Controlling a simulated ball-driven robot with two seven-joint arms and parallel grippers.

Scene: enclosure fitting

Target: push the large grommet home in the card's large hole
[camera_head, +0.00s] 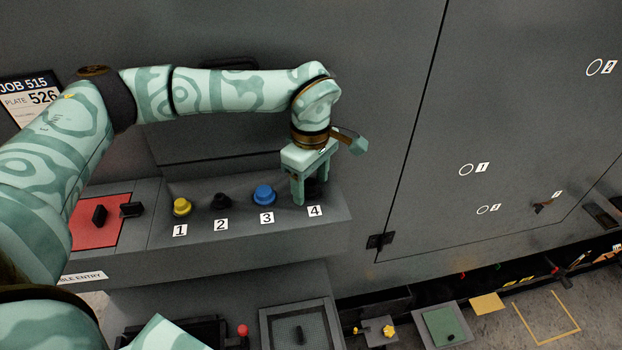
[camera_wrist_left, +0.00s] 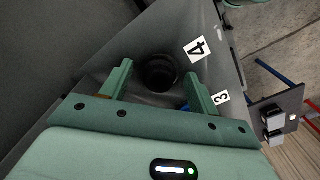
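My left gripper (camera_head: 311,188) reaches down over position 4 on the grey ledge (camera_head: 236,248). In the left wrist view its two fingers (camera_wrist_left: 158,88) stand apart on either side of a dark round fitting (camera_wrist_left: 159,74) beside the 4 label, with gaps visible. I cannot tell whether this fitting is the large grommet or an open hole. A job card (camera_head: 32,98) reading JOB 515, PLATE 526 is on the left, partly cut off by the frame and arm. My right gripper is not in view.
Yellow (camera_head: 181,206), black (camera_head: 221,201) and blue (camera_head: 264,194) round fittings stand at positions 1 to 3. A red plate (camera_head: 84,240) with black blocks is left. Below are a mesh tray (camera_head: 281,327) and a green pad (camera_head: 436,324). A large grey door (camera_head: 530,120) stands right.

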